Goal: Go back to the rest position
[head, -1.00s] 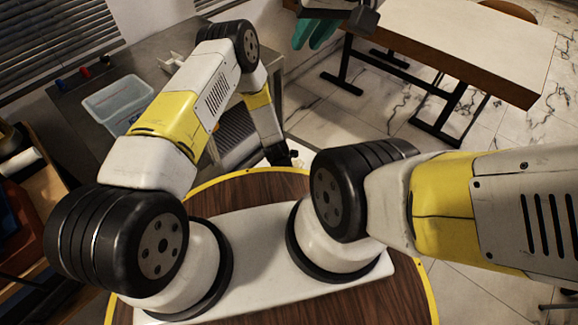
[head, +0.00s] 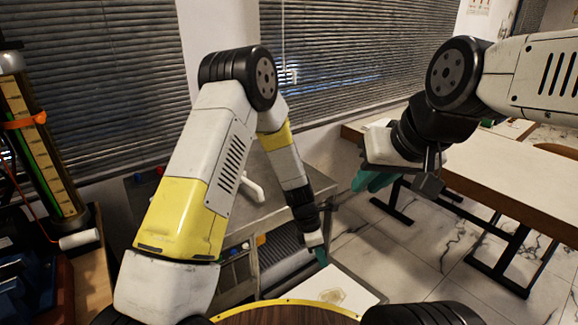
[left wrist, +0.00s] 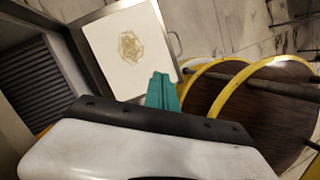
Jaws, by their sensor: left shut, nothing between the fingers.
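My left gripper (head: 320,256) hangs low in the middle of the head view, its teal fingers pointing down beside a metal bench. In the left wrist view the left gripper (left wrist: 160,92) shows its teal fingers together with nothing between them. My right gripper (head: 372,181) is at the right of the head view, in front of the long table. Its teal fingers are partly hidden by its own wrist, and their gap cannot be made out. Both grippers appear clear of any object.
A white panel with a brown mark (left wrist: 127,45) lies below the left gripper. The metal bench (head: 270,190) stands behind my left arm. A long pale table (head: 500,180) is at the right. A gauge column with an orange clamp (head: 30,125) stands at the far left. Marble floor (head: 430,250) shows between.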

